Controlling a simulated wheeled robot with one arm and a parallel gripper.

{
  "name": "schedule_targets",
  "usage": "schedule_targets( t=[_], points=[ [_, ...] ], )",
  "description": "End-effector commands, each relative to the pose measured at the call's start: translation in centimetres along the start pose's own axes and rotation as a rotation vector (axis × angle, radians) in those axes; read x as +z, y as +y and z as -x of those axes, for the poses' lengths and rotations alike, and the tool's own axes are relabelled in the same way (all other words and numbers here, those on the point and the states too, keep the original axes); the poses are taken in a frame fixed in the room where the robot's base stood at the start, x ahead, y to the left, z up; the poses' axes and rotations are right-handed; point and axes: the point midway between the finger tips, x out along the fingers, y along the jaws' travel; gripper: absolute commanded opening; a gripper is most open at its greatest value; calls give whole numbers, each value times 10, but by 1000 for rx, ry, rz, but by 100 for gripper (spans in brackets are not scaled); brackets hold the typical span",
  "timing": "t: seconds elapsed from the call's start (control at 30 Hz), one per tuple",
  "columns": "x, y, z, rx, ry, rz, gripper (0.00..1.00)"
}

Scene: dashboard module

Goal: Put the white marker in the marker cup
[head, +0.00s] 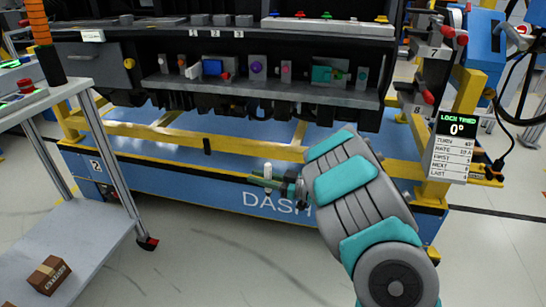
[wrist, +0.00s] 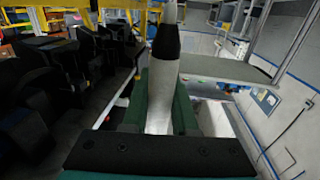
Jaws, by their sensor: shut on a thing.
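My gripper (head: 268,183) is in front of the blue base of the dashboard module, low in the middle of the head view. It is shut on the white marker (head: 268,169), whose white top stands up above the green fingers. In the wrist view the marker (wrist: 160,95) stands between the two green fingers, pale with a black band and a pale part above it. I cannot make out the marker cup for sure. A dark upright cylinder (head: 53,67) with an orange ribbed piece above it is on the left table; I cannot tell whether it is a cup.
The grey left table (head: 70,90) has a lower shelf (head: 80,235) with a brown box (head: 49,275). The dashboard module's shelf (head: 270,92) holds several small parts. A yellow post with a display (head: 456,135) stands at right. The floor between table and my arm is clear.

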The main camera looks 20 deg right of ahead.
Motion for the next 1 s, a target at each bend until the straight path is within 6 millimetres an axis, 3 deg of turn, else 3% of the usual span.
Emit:
schedule_targets(
  t=[0.2,1.0],
  points=[
    [27,-8,-18,-32,6,-7,0],
    [32,-11,-16,-40,4,0,0]
  ],
)
